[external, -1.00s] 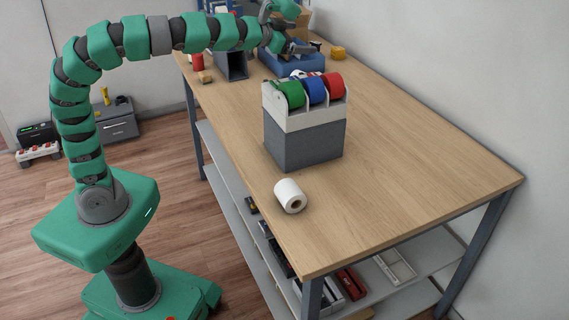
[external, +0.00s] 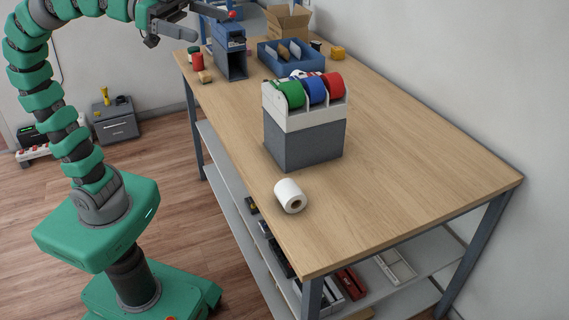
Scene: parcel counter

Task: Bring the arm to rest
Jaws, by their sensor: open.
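My gripper (external: 213,26) is at the top of the external view. It is open and empty, with its two dark fingers spread and pointing to the right. It is raised, and in the picture it lies near the far left end of the wooden table (external: 400,170). My green arm rises from its base and bends over at the top, where part of it is cut off by the picture edge.
A tape dispenser (external: 305,140) with green, blue and red rolls stands mid-table, with a white roll (external: 290,196) in front. A blue tray (external: 291,59), a cardboard box (external: 286,22), a dark blue stand (external: 230,55) and a red cylinder (external: 197,62) are at the far end. The table's right side is clear.

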